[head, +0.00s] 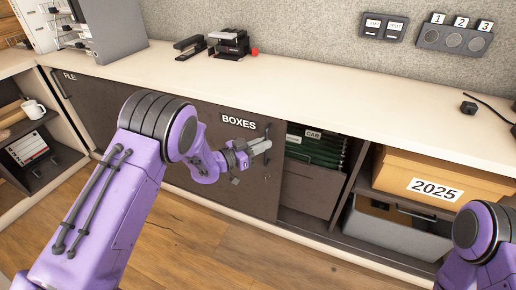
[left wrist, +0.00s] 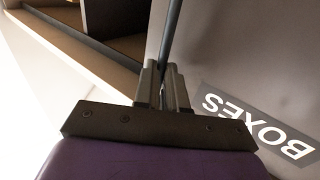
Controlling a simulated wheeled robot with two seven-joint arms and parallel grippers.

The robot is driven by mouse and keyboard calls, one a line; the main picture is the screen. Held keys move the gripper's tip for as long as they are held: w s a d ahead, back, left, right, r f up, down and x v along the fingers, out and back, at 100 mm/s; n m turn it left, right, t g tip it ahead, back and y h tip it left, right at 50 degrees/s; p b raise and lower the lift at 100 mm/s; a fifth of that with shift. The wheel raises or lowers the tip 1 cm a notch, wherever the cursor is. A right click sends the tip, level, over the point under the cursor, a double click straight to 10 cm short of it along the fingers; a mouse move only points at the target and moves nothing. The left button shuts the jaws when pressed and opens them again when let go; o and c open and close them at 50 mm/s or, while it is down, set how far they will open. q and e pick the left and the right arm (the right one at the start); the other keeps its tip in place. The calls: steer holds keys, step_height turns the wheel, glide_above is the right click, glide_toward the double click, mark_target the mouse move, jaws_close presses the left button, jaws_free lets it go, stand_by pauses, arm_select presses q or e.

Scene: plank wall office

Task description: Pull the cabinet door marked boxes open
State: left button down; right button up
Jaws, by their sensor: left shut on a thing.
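The dark cabinet door marked BOXES (head: 222,149) is in the middle of the head view, with its white label (head: 239,122) near the top. Its upright bar handle (head: 267,132) is near the door's right edge. My left gripper (head: 262,147) is shut on the handle. In the left wrist view the handle (left wrist: 172,40) runs up from between the closed fingers (left wrist: 163,85), and the label (left wrist: 258,124) shows upside down on the door to the right. I cannot tell whether the door stands slightly ajar. My right gripper is outside the views; only my right arm shows at lower right.
Right of the door are an open bay with green folders (head: 318,143), an orange box marked 2025 (head: 440,182) and a grey bin (head: 392,226). A door marked FILE (head: 85,105) is at left. The pale countertop (head: 330,92) runs above. Wooden floor (head: 225,250) in front looks clear.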

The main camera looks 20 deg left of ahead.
arm_select(q)
steer(key=shift+w+a+r, duration=0.15)
steer(key=shift+a, duration=0.15)
steer(key=c, duration=1.2)
jaws_free()
steer(key=p+v, duration=0.1)
steer(key=v, duration=0.9)
steer(key=shift+s+a, duration=0.2)
